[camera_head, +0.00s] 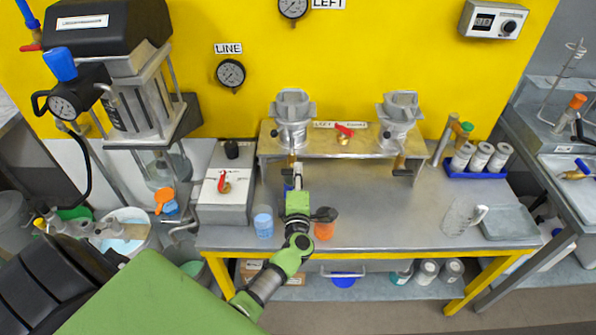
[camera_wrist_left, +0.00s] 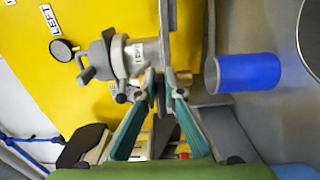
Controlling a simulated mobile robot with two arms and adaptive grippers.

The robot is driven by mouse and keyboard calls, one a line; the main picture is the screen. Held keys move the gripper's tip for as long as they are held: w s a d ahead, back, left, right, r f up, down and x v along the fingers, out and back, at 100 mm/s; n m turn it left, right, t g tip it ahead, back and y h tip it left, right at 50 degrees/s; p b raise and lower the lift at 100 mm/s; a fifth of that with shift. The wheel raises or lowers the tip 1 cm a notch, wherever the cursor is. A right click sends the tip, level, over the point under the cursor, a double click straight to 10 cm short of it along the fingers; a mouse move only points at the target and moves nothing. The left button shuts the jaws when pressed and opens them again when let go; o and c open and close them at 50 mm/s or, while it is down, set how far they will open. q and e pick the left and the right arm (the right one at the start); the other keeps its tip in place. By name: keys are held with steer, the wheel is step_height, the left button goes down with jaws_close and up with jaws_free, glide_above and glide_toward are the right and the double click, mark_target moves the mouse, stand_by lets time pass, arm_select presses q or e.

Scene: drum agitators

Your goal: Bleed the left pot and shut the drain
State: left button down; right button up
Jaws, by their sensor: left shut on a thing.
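The left pot (camera_head: 291,120) is a grey metal vessel on the raised metal shelf (camera_head: 360,150), under the LEFT gauge (camera_head: 293,6). In the left wrist view the pot (camera_wrist_left: 135,58) appears turned on its side. Its brass drain (camera_wrist_left: 183,77) comes out below the shelf. My left gripper (camera_head: 298,170) is at the drain, below the shelf front. Its green fingers (camera_wrist_left: 164,82) close in there on what looks like the drain handle, mostly hidden by the fingertips. A blue cup (camera_wrist_left: 248,73) stands beneath the drain; the head view shows only a sliver of it. My right gripper is out of view.
A red-handled valve (camera_head: 345,131) and the right pot (camera_head: 398,125) are on the shelf. A light-blue cup (camera_head: 263,222) and an orange cup (camera_head: 324,230) stand near my arm. A clear jug (camera_head: 460,217) and grey tray (camera_head: 508,222) stand at right. The bench centre-right is clear.

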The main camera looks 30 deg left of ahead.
arm_select(q)
steer(key=shift+f, duration=0.15)
steer(key=c, duration=2.1)
jaws_free()
steer(key=shift+c, duration=0.2)
steer(key=v, duration=1.2)
